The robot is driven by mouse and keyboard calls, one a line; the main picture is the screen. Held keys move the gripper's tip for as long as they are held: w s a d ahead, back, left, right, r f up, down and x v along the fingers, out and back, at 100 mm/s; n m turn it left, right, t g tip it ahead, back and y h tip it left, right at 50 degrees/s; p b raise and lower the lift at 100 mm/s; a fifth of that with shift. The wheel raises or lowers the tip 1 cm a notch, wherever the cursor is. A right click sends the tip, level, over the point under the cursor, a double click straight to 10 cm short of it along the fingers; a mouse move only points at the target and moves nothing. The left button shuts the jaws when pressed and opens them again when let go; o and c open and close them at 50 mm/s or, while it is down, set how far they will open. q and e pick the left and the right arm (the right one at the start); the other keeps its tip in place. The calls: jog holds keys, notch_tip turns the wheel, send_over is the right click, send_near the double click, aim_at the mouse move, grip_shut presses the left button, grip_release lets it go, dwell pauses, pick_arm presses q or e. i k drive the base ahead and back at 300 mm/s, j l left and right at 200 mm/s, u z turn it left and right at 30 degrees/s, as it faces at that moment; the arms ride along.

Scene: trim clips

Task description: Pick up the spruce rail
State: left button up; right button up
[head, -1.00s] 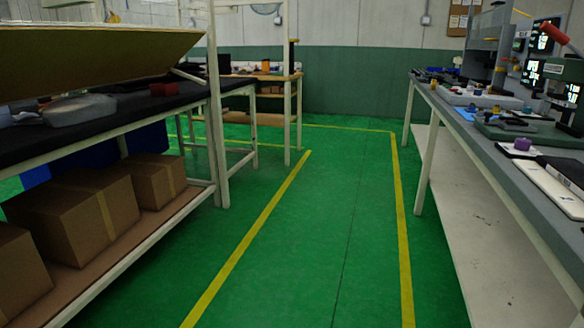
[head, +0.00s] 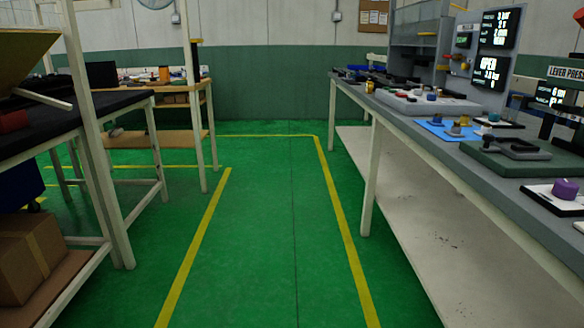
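I cannot make out a spruce rail in the head view. The long grey workbench (head: 400,118) on the right carries several small parts, fixtures and trays, too small to tell apart for certain. Neither of my grippers is in view.
A green floor aisle (head: 262,230) with yellow lines runs clear ahead. A black-topped bench (head: 110,103) with a carton (head: 25,258) on its lower shelf stands at left. A wooden-topped table (head: 180,88) stands at the back left. Lit displays (head: 497,32) stand above the right bench.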

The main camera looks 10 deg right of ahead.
aim_at(384, 73)
jog(key=i+z, duration=0.2)
jog(key=i, duration=1.5)
